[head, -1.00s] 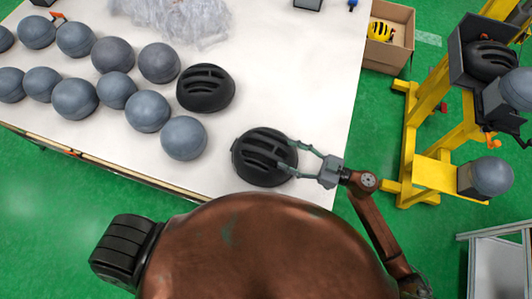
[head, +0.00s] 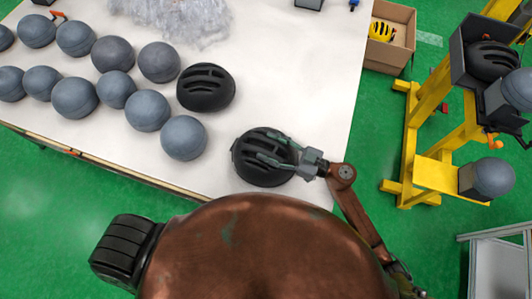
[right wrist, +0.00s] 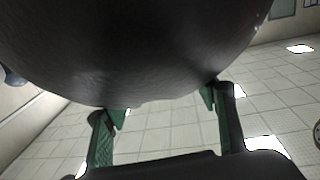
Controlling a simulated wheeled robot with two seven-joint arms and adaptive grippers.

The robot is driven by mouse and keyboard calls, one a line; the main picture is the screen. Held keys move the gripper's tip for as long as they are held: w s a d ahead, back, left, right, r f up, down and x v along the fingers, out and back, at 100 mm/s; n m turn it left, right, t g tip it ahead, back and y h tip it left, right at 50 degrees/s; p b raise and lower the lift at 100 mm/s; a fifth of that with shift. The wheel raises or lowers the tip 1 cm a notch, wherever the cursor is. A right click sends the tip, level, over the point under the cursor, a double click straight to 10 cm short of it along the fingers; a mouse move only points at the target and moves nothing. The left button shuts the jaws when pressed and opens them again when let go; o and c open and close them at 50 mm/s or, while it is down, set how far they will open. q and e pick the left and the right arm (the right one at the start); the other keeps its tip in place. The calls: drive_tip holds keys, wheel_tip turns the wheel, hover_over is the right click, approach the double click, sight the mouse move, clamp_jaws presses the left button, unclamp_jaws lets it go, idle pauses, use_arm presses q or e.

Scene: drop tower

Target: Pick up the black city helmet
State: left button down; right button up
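A black vented helmet (head: 252,172) sits on the white table near its front edge. My right gripper (head: 270,150) reaches over its right side, with the two green fingers spread apart over the shell. In the right wrist view the dark helmet shell (right wrist: 140,50) fills the upper part, with the open fingers (right wrist: 160,118) at its lower edge; whether they touch it is unclear. A second black vented helmet (head: 206,88) lies farther back. The frames do not show clearly which is the city type. My left gripper is not in view.
Several grey balls (head: 148,110) stand in rows at the left of the table (head: 300,75). A yellow rig (head: 420,150) at right holds another black helmet (head: 490,60). A cardboard box (head: 392,55) holds a yellow helmet. The table right of the helmets is clear.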

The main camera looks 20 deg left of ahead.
drive_tip(key=c, duration=1.2)
drive_tip(key=shift+c, duration=0.5)
drive_tip(key=shift+r, duration=0.15)
